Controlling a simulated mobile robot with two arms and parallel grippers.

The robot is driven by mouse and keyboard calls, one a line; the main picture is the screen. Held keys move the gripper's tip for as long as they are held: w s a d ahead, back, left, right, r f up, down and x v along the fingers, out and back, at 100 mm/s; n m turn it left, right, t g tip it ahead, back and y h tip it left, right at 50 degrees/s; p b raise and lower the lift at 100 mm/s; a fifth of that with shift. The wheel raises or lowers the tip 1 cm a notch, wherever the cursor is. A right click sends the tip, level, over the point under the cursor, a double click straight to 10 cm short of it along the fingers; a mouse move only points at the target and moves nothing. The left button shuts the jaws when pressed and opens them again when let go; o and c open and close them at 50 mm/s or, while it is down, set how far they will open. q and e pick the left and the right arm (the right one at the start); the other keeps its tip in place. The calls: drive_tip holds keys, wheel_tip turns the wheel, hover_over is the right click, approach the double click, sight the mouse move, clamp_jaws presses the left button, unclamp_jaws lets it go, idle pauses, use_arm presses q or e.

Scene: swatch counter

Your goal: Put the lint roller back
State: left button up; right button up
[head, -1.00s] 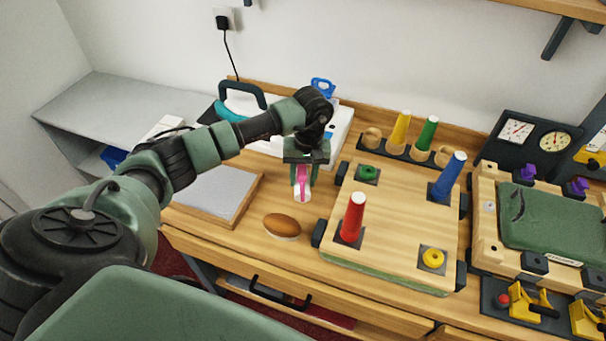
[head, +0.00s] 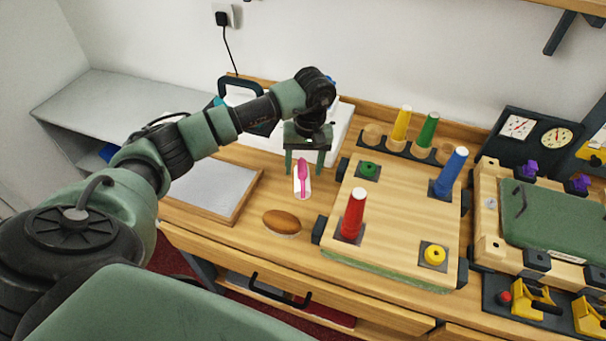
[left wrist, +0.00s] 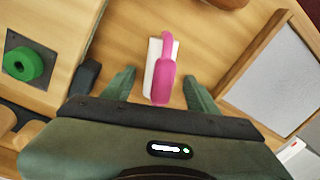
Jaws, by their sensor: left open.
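The pink lint roller (head: 303,178) lies on a narrow white rest (head: 302,195) on the wooden counter, left of the peg board. It also shows in the left wrist view (left wrist: 164,75), its thin end pointing away from the gripper. My left gripper (head: 305,172) is open and empty, above the lint roller. In the left wrist view its two fingers (left wrist: 160,84) stand apart on either side of the roller, with clear gaps. My right gripper is not in view.
A brown oval brush (head: 281,222) lies in front of the roller. A framed grey panel (head: 212,187) is to the left. The board (head: 390,215) with red and blue cones is close on the right. A white case (head: 342,128) stands behind.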

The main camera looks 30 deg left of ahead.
use_arm(q)
drive_tip(key=r, duration=0.3)
drive_tip(key=r+b, duration=0.1)
drive_tip(key=r, duration=0.2)
drive_tip(key=r+b, duration=0.1)
drive_tip(key=r, duration=0.2)
drive_tip(key=shift+w+d, duration=0.2)
drive_tip(key=shift+d, duration=0.15)
